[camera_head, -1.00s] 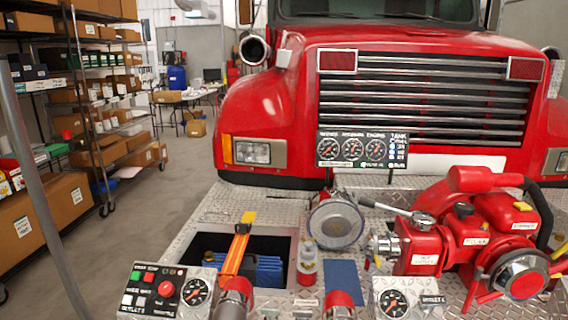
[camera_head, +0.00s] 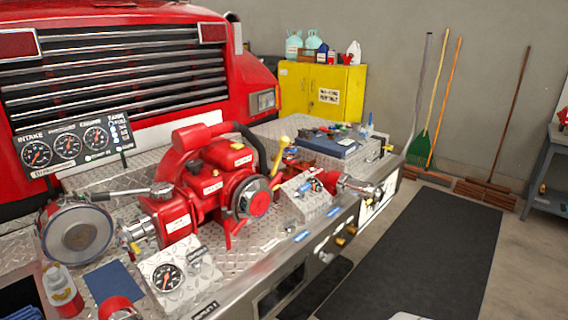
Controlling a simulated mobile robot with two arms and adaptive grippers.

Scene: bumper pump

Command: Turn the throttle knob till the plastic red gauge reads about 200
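The red pump (camera_head: 205,190) sits on the diamond-plate bumper, with a round dark-rimmed cap on its front. A gauge board (camera_head: 72,145) with several round black dials stands behind it at left. A silver panel (camera_head: 172,275) in front of the pump carries one round black gauge (camera_head: 167,278) with a red needle. A small sloped silver box (camera_head: 306,197) with small coloured parts stands right of the pump. I cannot tell which part is the throttle knob or which dial is the red gauge; the readings are too small. Neither gripper shows.
A yellow lever (camera_head: 281,152) rises right of the pump. A blue case (camera_head: 325,140) rests on the bumper's right end. Black mat (camera_head: 425,255) covers clear floor at right.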

